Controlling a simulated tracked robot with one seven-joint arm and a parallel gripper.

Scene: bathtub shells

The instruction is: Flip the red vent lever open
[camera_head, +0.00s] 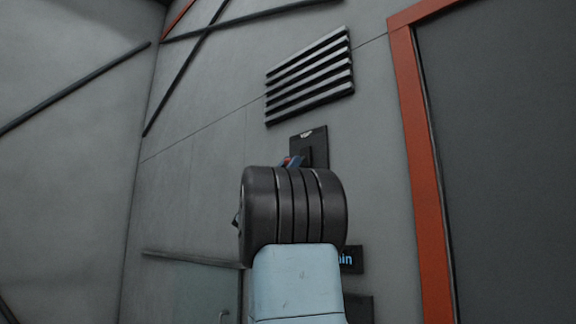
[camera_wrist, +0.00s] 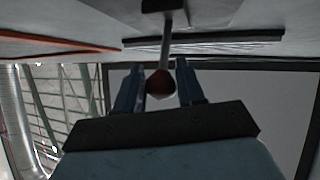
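The vent lever shows in the wrist view as a thin grey rod with a dark red ball knob (camera_wrist: 160,83) at its end. The rod runs from the knob up to a black mount (camera_wrist: 165,5) at the top. My gripper (camera_wrist: 160,72) has its two blue fingers apart, one on each side of the knob. I see no clear grip on it; contact is hard to tell. In the head view the dark lever plate (camera_head: 311,148) is on the wall, and a small red and blue bit shows below it. My arm hides most of the gripper and lever there.
A slatted vent (camera_head: 310,76) is on the wall above the plate. An orange door frame (camera_head: 420,160) stands to the right. A sign with blue letters (camera_head: 352,259) is partly hidden behind my arm. A dark bar (camera_head: 195,258) crosses the lower left wall.

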